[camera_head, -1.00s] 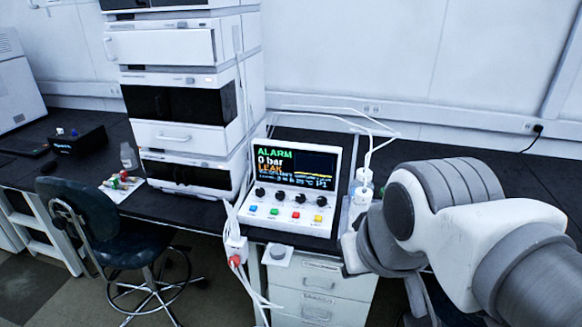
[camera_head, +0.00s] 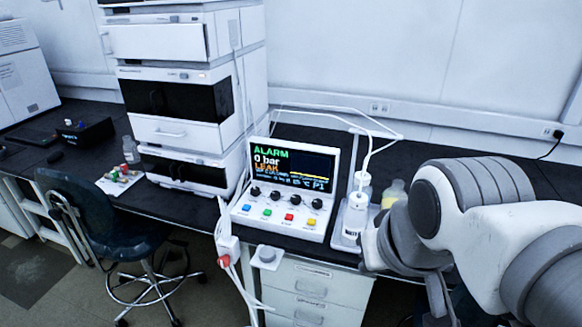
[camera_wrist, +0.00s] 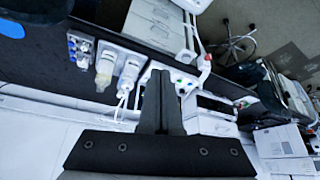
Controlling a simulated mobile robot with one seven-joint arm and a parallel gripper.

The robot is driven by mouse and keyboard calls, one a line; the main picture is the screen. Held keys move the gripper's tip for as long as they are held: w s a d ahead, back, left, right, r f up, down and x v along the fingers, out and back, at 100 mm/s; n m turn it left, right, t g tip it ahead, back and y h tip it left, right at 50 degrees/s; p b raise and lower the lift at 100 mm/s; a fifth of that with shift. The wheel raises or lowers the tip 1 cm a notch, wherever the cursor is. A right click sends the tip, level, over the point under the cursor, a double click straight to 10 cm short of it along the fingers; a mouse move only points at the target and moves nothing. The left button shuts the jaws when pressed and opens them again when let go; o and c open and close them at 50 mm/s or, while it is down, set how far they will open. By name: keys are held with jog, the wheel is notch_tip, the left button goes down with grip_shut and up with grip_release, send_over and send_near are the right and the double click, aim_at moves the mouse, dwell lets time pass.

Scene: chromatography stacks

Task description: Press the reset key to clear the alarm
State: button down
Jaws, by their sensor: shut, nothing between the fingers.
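The white control unit (camera_head: 330,175) stands on the bench in the head view, its screen (camera_head: 292,166) reading ALARM, 0 bar and LEAK. Below a row of dark knobs are a blue key (camera_head: 247,208), a green key (camera_head: 267,211), a red key (camera_head: 289,216) and a yellow key (camera_head: 311,221). Their labels are too small to read, so I cannot tell which is reset. My gripper (camera_wrist: 162,75) is shut and empty in the wrist view, its fingers partly covering the unit. In the head view my arm is right of the unit, apart from it; the fingertips cannot be made out.
White-capped bottles (camera_head: 356,214) with tubing stand right of the unit. A tall instrument stack (camera_head: 178,135) is behind left. A white power strip with a red part (camera_head: 226,245) hangs at the bench edge. Drawers (camera_head: 312,290) are below, a chair (camera_head: 85,225) left.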

jog(key=w+d+r+n+t+h+p, duration=0.1)
jog(key=w+d+r, duration=0.1)
jog(key=w, duration=0.6)
jog(key=w+d+r+n+h+p, duration=0.1)
jog(key=w+d+r+p, duration=0.1)
jog(key=w, duration=0.6)
jog(key=n+t+y+p, duration=0.2)
jog(key=n+y+p, duration=0.35)
jog(key=n, duration=0.55)
send_over(314, 223)
notch_tip(314, 223, down, 26)
jog(key=shift+f+h+p, duration=0.2)
jog(key=shift+h+p, duration=0.05)
jog(key=shift+p, duration=0.05)
jog(key=shift+f, duration=0.15)
notch_tip(314, 223, down, 8)
jog(key=b, duration=0.7)
jog(key=shift+f, duration=0.25)
jog(key=shift+b, duration=0.3)
jog(key=shift+f+b, duration=0.35)
jog(key=shift+f, duration=0.05)
